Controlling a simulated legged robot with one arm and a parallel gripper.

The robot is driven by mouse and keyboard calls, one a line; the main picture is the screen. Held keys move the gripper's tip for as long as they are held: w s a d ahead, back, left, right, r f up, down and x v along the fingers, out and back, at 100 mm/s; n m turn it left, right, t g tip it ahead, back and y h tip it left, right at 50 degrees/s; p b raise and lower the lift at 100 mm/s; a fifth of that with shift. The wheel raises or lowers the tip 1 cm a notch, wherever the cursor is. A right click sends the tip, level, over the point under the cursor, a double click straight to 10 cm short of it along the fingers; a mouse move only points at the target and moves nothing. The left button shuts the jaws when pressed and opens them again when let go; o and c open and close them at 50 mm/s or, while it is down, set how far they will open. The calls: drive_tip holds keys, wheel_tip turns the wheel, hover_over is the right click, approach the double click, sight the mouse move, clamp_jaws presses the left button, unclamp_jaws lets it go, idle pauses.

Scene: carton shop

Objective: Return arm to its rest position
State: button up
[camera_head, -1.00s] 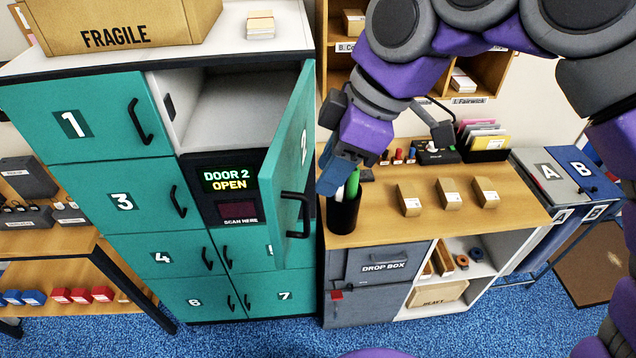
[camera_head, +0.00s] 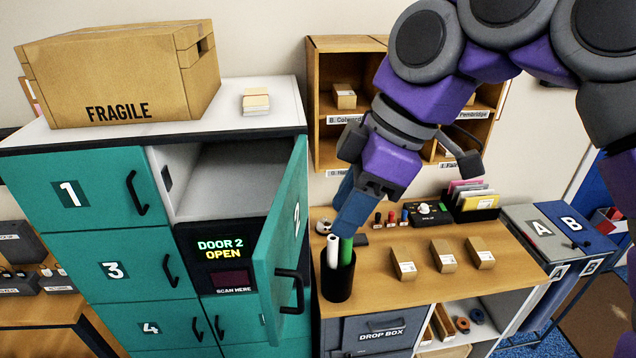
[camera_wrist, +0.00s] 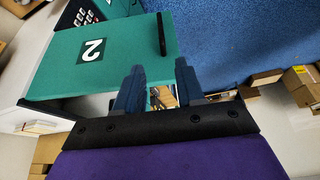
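My arm reaches in from the upper right of the head view. My gripper (camera_head: 345,218) points down and left, its blue fingers in front of the counter's back edge. In the wrist view my gripper (camera_wrist: 159,82) has its two fingers apart with nothing held between them. Locker door 2 (camera_head: 281,245) stands swung open, left of my gripper. The same door 2 (camera_wrist: 100,55) shows upside down in the wrist view, beyond the fingers. A black pen cup (camera_head: 338,281) with a white roll and a green marker appears just below the fingertips; the exact gap cannot be told.
A FRAGILE carton (camera_head: 110,75) and a small stack (camera_head: 256,101) sit on the locker top. Several small parcels (camera_head: 404,263) lie on the counter, with a card holder (camera_head: 470,204) behind them. Wooden pigeonholes (camera_head: 328,137) stand behind my arm. Bins A and B (camera_head: 571,233) are at right.

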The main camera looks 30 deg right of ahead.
drive_tip(key=s+a+f+m+g+h+b, duration=0.1)
drive_tip(key=s+a+f+m+b, duration=0.1)
drive_tip(key=f, duration=1)
drive_tip(key=s+a+f+m+g+h+b, duration=0.1)
drive_tip(key=s+f+m+b, duration=0.3)
drive_tip(key=f, duration=0.8)
drive_tip(key=s+a+f+m+g+h+b, duration=0.2)
drive_tip(key=s+f+m, duration=0.3)
drive_tip(key=f, duration=0.7)
drive_tip(key=shift+s+a+f+m+b, duration=0.3)
drive_tip(key=shift+a+m+b, duration=0.1)
drive_tip(key=shift+a+b, duration=0.35)
drive_tip(key=shift+a, duration=0.1)
